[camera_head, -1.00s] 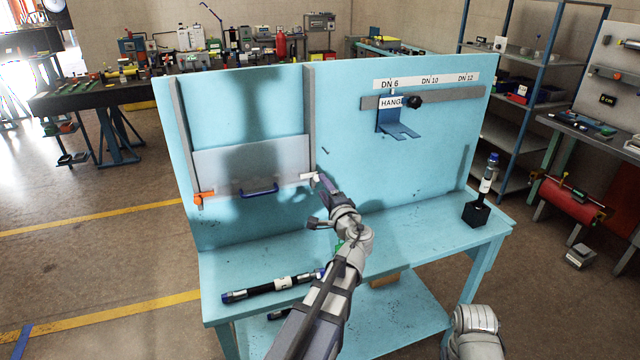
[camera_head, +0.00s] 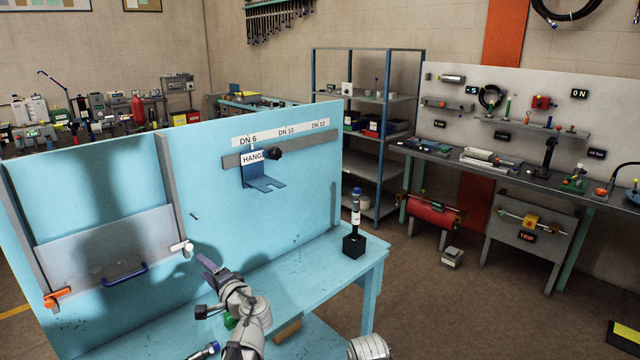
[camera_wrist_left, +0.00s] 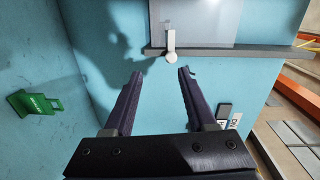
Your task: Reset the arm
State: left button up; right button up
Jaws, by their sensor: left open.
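My left gripper (camera_head: 208,265) is open and empty in front of the light-blue bench's back panel. In the left wrist view its two dark fingers (camera_wrist_left: 160,74) are apart with nothing between them. A white latch (camera_head: 182,248) at the right edge of the grey hatch (camera_head: 105,245) is close to the fingertips in the head view. It also shows beyond the fingers in the left wrist view (camera_wrist_left: 171,42). Part of my right arm shows at the bottom of the head view, but its gripper is out of frame.
An orange latch (camera_head: 57,297) and blue handle (camera_head: 125,275) are on the hatch. A hose (camera_head: 355,205) stands upright in a black block (camera_head: 354,246) at the bench's right. A blue bracket (camera_head: 262,181) sticks out from the panel. A hose end (camera_head: 205,350) shows at the bottom.

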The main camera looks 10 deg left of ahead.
pick_arm(q)
jog(key=s+d+f+n+g+h, duration=0.4)
jog(key=s+d+f+g+h, duration=0.3)
jog(key=d+f, duration=0.6)
jog(key=s+d+f+g+h, duration=0.2)
jog(key=s+d+f, duration=0.1)
jog(key=s+d, duration=0.4)
jog(key=s+d+f+g+h, duration=0.2)
jog(key=s+d+f+h, duration=0.1)
jog(key=s+d, duration=0.4)
jog(key=d+f, duration=0.1)
jog(key=d, duration=0.1)
jog(key=shift+s+d+f+m, duration=0.2)
jog(key=shift+d+f+m, duration=0.05)
jog(key=shift+d+m, duration=0.15)
